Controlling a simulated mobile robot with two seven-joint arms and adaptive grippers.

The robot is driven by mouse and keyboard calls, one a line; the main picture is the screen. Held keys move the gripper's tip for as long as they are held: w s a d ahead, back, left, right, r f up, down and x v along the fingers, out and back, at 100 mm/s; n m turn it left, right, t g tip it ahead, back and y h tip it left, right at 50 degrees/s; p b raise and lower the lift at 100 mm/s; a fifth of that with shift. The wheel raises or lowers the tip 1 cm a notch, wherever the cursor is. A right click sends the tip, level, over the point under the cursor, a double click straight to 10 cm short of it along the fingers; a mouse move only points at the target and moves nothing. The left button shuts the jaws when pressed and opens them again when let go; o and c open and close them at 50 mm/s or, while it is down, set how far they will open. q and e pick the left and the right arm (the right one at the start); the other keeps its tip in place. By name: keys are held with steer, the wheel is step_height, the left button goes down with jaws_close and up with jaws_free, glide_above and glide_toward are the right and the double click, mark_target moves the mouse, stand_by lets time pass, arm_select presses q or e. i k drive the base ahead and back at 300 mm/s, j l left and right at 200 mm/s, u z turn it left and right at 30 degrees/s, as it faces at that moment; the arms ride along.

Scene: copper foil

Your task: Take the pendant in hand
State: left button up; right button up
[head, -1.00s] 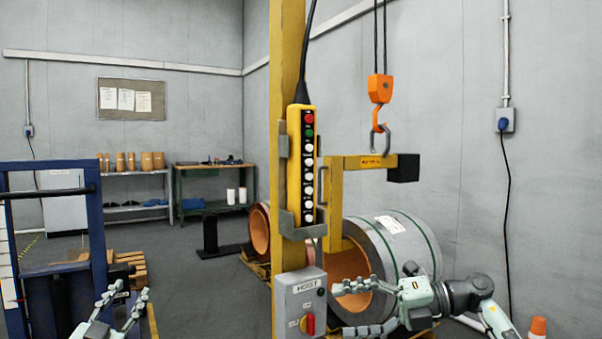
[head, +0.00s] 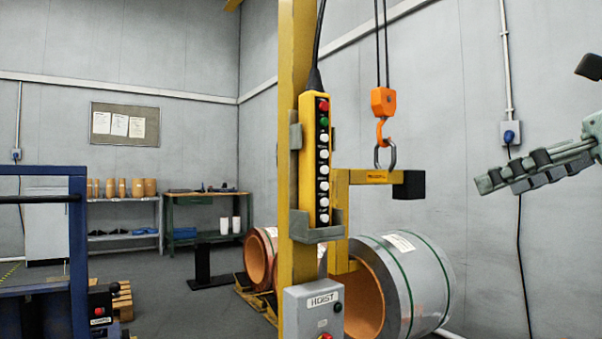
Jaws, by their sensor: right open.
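The pendant (head: 314,160) is a yellow upright control box with a red button, a green button and several white buttons. It sits in a grey holder (head: 318,232) on the yellow post (head: 297,262), with its black cable running up from the top. My right gripper (head: 484,186) is at the right of the head view, raised to about the pendant's height and well to its right. It is open, seen edge-on and empty, and does not touch the pendant. My left gripper is out of the picture.
An orange hoist hook (head: 382,118) holds a yellow lifting beam (head: 368,177) with a black end block. A grey-wrapped coil (head: 418,285) lies behind the post. A grey hoist box (head: 314,312) is fixed low on the post. A blue frame (head: 78,240) stands at left.

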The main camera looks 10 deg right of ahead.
mark_target(310, 162)
steer(key=i+j, duration=0.35)
steer(key=i, duration=0.15)
steer(key=i+j, duration=0.3)
steer(key=i, duration=0.25)
